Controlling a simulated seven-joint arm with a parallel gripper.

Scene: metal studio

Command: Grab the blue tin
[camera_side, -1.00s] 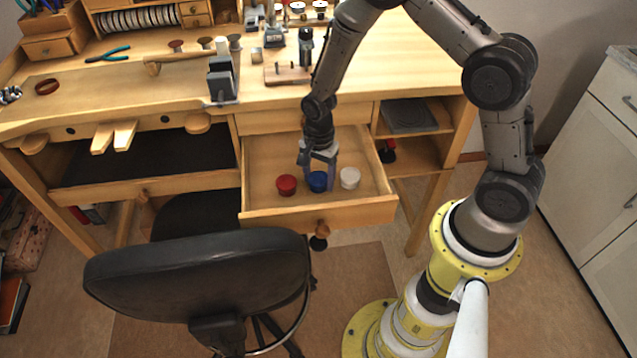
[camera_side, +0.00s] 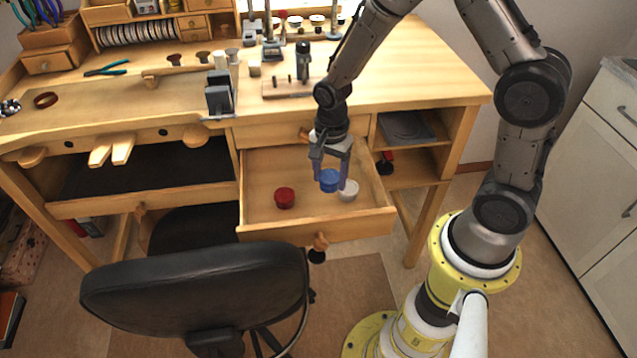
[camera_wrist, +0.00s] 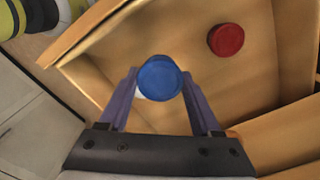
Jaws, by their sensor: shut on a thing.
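The blue tin (camera_side: 329,181) is between the fingers of my gripper (camera_side: 330,176), which is shut on it. The tin appears raised above the floor of the open drawer (camera_side: 262,168). In the wrist view the round blue lid of the tin (camera_wrist: 160,77) shows between the two fingertips (camera_wrist: 160,84). The tin's lower part is largely hidden there.
A red tin (camera_side: 284,197) stands in the drawer to the left, and it shows in the wrist view (camera_wrist: 226,40). A white tin (camera_side: 349,191) stands close on the right, mostly hidden in the wrist view. The desktop overhangs behind the drawer. A black chair (camera_side: 195,290) stands in front.

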